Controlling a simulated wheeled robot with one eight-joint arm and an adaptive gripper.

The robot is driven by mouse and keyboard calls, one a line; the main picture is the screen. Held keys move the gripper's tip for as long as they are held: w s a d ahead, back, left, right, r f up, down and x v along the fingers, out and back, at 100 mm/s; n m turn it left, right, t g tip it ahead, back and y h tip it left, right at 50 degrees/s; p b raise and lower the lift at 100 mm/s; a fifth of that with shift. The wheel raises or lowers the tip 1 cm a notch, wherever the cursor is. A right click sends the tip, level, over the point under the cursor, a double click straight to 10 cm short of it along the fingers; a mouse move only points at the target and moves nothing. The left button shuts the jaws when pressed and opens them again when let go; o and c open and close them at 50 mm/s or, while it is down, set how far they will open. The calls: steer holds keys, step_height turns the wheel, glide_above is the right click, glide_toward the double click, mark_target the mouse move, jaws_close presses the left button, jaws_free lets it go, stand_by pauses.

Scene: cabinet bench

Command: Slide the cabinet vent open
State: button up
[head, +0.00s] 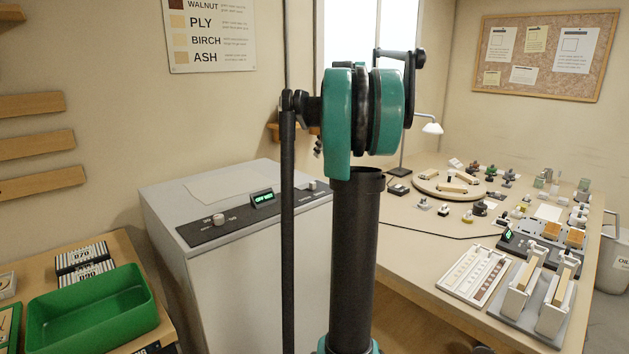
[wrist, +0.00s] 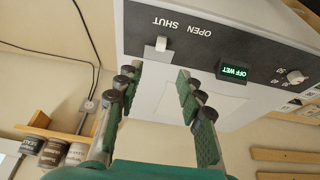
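The cabinet (head: 165,225) is a pale grey box left of my arm in the head view, with a dark control strip along its top front edge. The vent slider is a small white knob (wrist: 161,43) on that strip in the wrist view, where the cabinet appears upside down. The knob sits by the SHUT label, with OPEN printed to its right. It also shows in the head view (head: 312,185). My gripper (wrist: 158,82) is open and empty, its fingers pointing toward the cabinet top and apart from the knob. The head view does not show the gripper.
A lit OFF WET display (wrist: 233,72) and a dial (wrist: 296,77) share the strip. A green bin (head: 92,310) stands on the left bench. The right bench (head: 420,270) holds trays, a turntable and many small parts. A shelf with cans (wrist: 55,150) is on the wall.

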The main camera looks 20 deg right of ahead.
mark_target(313, 182)
steer(key=x, duration=1.3)
steer(key=shift+f, duration=0.45)
jaws_close()
steer(key=shift+a, duration=0.15)
